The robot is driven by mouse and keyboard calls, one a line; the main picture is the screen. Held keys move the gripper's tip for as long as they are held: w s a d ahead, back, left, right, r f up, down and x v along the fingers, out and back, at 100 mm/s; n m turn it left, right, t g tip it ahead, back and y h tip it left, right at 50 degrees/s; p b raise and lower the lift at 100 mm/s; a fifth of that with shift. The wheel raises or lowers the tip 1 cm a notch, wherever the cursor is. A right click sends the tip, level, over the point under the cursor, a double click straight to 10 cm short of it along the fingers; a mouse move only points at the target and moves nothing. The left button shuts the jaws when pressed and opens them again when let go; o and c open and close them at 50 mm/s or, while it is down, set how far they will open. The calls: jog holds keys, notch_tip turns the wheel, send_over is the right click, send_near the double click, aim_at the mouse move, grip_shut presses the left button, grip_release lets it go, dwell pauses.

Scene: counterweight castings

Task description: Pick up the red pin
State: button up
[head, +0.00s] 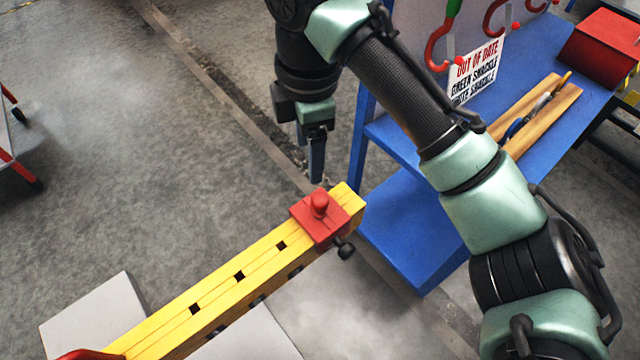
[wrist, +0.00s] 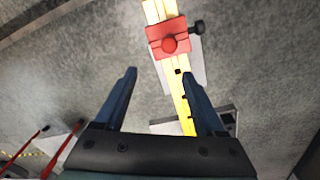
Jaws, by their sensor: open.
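A red pin (head: 319,203) with a rounded head stands up from a red block (head: 309,226) near the far end of a yellow beam (head: 214,281). In the wrist view the pin (wrist: 169,45) shows as a round red knob on the block (wrist: 157,33), beyond my fingertips. A black side knob (head: 345,249) sticks out of the block. My gripper (head: 317,170) is open and empty, pointing down beyond the beam's end in the head view. Both fingers show apart in the wrist view (wrist: 159,74), short of the pin. The pin's lower part is hidden.
A blue bench (head: 548,58) stands at right, with a blue lower shelf (head: 400,225), wooden strips (head: 530,112), a red box (head: 605,45) and a sign (head: 476,75) below red hooks. The beam has several square holes. Grey slabs (head: 95,315) lie beneath it. Open floor lies left.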

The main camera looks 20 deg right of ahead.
send_over(320, 198)
jog(key=shift+g, duration=0.3)
notch_tip(320, 198, down, 7)
jog(key=shift+w+a+r, duration=0.1)
jog(key=shift+r, duration=0.1)
jog(key=shift+f+p, duration=0.65)
jog(key=shift+f, duration=2.45)
jog(key=shift+c, duration=0.2)
grip_shut()
